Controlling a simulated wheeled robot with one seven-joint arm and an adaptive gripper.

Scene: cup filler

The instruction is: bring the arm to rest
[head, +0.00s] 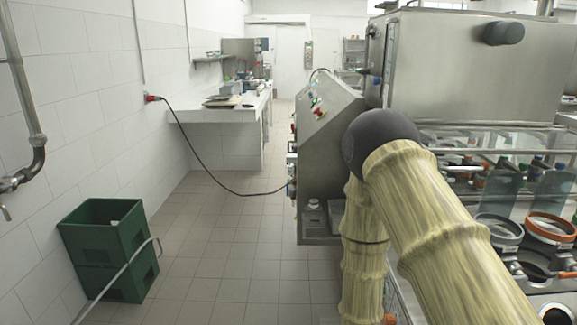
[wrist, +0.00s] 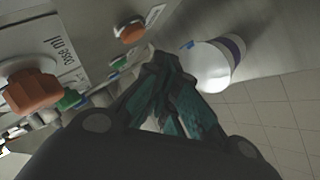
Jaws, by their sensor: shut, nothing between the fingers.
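My gripper (wrist: 163,62) shows in the wrist view with its dark teal-padded fingers drawn together and nothing between them. Its fingertips are close to a control panel (wrist: 75,35) with orange knobs (wrist: 32,90) and a green button (wrist: 70,99). A white cylinder with a dark blue band (wrist: 210,66) is just right of the fingertips; I cannot tell if they touch it. In the head view my arm, in a yellowish sleeve, crosses the right side in front of the steel machine (head: 330,135), and the gripper does not show.
Green crates (head: 105,240) are stacked on the floor at left, with a bent metal rail beside them. A black cable (head: 205,160) runs from the wall to the machine. Cup holders (head: 497,232) and bottles are at right. Tiled floor (head: 225,265) is clear between crates and machine.

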